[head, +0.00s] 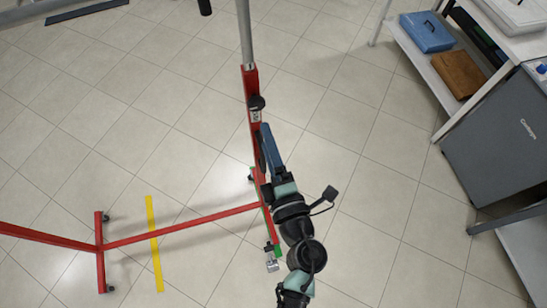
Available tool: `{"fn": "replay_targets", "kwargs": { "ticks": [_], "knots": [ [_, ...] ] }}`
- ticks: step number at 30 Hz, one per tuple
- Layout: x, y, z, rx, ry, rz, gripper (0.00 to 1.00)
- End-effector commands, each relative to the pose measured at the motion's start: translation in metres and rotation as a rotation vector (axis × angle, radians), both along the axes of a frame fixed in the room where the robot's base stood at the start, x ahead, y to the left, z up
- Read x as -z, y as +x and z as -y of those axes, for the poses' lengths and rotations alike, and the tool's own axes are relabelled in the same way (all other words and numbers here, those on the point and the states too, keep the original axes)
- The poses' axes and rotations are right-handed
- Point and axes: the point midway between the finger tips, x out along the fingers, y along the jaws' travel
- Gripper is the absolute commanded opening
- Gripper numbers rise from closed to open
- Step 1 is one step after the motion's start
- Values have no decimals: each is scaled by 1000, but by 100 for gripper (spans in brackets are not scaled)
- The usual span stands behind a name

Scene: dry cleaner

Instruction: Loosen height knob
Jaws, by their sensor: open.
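The red garment rack post (251,85) stands upright, with a grey metal tube rising out of its top. A black height knob (256,103) sits on the post, with a small pale label just below it. My gripper (264,137) is open, with its fingers pointing up the picture beside the post, just below the knob. The fingers look empty and apart from the knob; their exact distance from it in depth cannot be told. My gripper and arm hide part of the lower post.
The rack's red base bar (180,226) runs left over a yellow floor strip (154,243) to a wheeled foot. At right are a shelf with a blue folded item (427,32) and a brown one (459,74), and a grey cabinet (510,140). Tiled floor lies clear between.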

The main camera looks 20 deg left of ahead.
Motion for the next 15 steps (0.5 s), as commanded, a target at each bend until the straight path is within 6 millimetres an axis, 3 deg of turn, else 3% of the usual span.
{"fn": "replay_targets", "kwargs": {
  "ticks": [6, 15],
  "knots": [
    [2, -27, 18, 0, 0, -1, 80],
    [-1, -34, 23, -1, 1, 1, 80]
  ]
}}
